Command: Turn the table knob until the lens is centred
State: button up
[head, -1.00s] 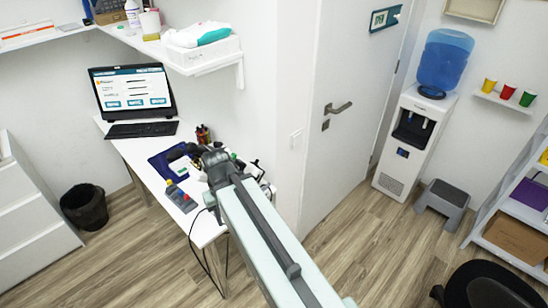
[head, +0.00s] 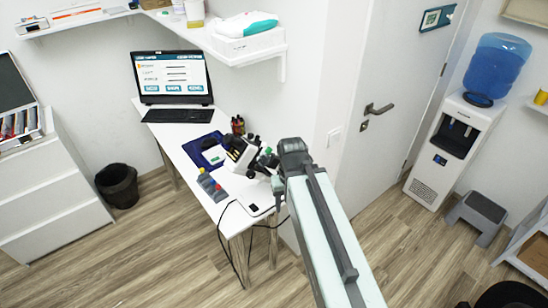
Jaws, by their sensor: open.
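A white and black optical instrument (head: 240,152) stands on the white table (head: 222,208), in the middle of the head view. Small dark and green parts show on its right side, close to my arm. I cannot tell which of them is the table knob, and the lens is too small to make out. My gripper (head: 278,187) is at the end of my arm, just right of the instrument in the picture. It is open, and its fingers are largely hidden by my wrist. I cannot tell whether it touches the instrument.
A grey box with coloured buttons (head: 211,186) and a blue mat (head: 205,148) lie left of the instrument. Small bottles (head: 238,125) stand behind it. A black cable (head: 222,232) hangs off the table's front edge. A wall borders the right.

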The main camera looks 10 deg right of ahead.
aim_at(251, 174)
jog(key=u, duration=0.1)
jog(key=k, duration=1.3)
jog(key=u, duration=0.95)
jog(key=i, duration=1.5)
jog(key=z, duration=0.05)
